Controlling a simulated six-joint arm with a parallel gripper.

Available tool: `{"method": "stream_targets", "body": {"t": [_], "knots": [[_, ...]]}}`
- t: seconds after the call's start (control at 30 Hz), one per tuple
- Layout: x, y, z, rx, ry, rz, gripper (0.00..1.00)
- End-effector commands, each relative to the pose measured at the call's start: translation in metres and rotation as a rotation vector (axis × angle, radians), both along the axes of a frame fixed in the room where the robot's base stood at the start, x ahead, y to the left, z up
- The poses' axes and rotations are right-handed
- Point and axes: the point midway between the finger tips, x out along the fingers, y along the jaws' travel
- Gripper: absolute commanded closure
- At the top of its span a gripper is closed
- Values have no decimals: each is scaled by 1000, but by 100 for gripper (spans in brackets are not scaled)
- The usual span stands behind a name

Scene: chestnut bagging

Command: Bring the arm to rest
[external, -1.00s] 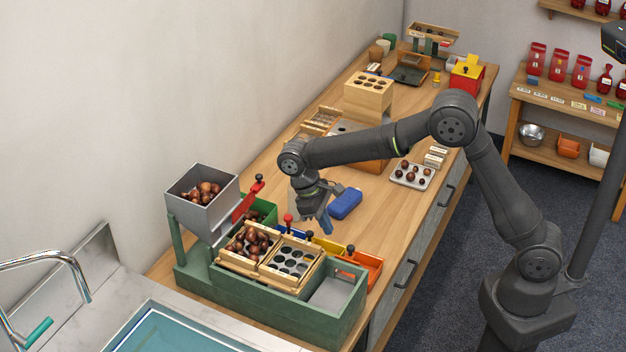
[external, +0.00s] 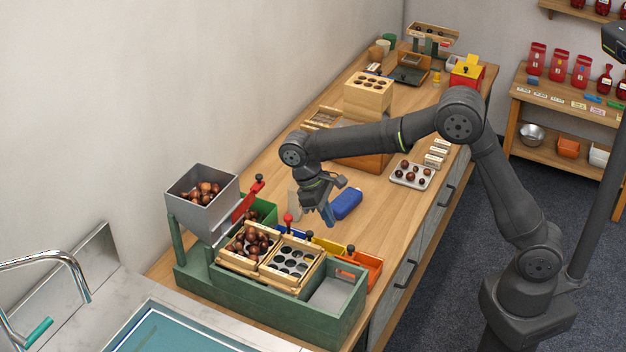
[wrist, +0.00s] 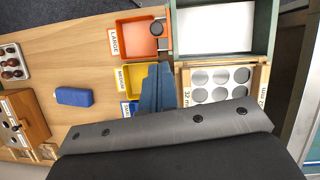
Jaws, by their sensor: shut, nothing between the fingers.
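My gripper (external: 328,215) hangs pointing down above the wooden bench (external: 383,215), beside the green sorting station (external: 270,305). Its blue fingers are together with nothing between them. They also show in the wrist view (wrist: 158,88), over the gap between the colored bins and the 32 mm sieve tray (wrist: 220,78). A blue block (external: 346,204) lies on the bench just right of and behind the fingers, apart from them. My arm reaches over the bench from the right.
A grey hopper (external: 200,210) holds chestnuts above the station. Orange (external: 369,270) and yellow (external: 328,246) bins stand at its back side. A muffin-style tray (external: 411,175) with chestnuts lies further back. A wooden block with holes (external: 368,95) stands behind my forearm. The bench's right front is clear.

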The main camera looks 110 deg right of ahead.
Motion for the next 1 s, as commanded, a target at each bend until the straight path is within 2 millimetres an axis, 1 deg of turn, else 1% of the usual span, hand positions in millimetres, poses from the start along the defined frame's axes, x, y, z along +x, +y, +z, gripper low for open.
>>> {"method": "stream_targets", "body": {"t": [0.03, 0.27, 0.37, 0.4, 0.5, 0.6, 1.0], "knots": [[-4, 3, -10, 3, 4, 0, 100], [-18, 13, -51, 4, 5, 0, 100], [-12, 9, -67, 2, 3, 0, 100], [-9, 6, -68, 0, 1, 0, 100], [-1, 1, -44, -3, -4, 0, 100], [4, -3, -26, -2, -2, 0, 100], [-7, 9, 25, -89, -91, -44, 100]]}}
